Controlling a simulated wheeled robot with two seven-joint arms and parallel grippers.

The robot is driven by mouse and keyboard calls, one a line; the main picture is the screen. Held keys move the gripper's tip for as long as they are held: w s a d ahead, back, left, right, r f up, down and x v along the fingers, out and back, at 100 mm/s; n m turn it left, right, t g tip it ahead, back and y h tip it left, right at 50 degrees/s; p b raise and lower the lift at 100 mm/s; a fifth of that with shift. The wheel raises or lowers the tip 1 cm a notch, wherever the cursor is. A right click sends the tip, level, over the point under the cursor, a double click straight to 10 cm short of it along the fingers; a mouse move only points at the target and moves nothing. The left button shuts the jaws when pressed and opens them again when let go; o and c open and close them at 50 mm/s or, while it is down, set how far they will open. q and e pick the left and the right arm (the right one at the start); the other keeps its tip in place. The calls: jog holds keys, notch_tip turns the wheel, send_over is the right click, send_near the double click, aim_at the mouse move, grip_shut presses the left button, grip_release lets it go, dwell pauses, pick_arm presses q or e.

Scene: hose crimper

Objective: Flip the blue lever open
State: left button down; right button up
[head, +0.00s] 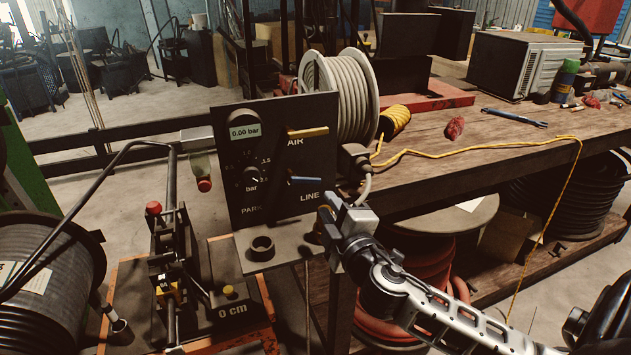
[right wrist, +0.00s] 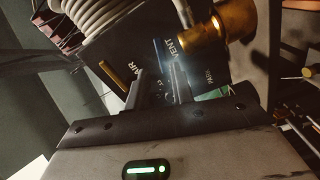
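The blue lever (head: 305,179) lies roughly level on the black panel (head: 262,200), just above the word LINE. My right gripper (head: 327,208) is in front of the panel's lower right edge, just below and right of the blue lever. In the right wrist view its two fingers (right wrist: 163,88) stand apart with a gap between them, pointing at the panel face near the word VENT. A dark bluish strip shows by the fingertips, but I cannot tell whether they touch the lever. My left gripper is not in view.
A yellow lever (head: 307,132) sits above the blue one, by AIR. The display (head: 245,131) reads 0.00 bar. A brass fitting (right wrist: 205,40) is close to the right fingers in the wrist view. A wooden bench (head: 480,150) with a hose reel (head: 345,95) stands behind.

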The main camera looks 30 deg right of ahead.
aim_at(312, 182)
jog(key=p+x, duration=0.1)
jog(key=x, duration=0.7)
jog(key=shift+a, duration=0.1)
jog(key=shift+c, duration=0.3)
grip_shut()
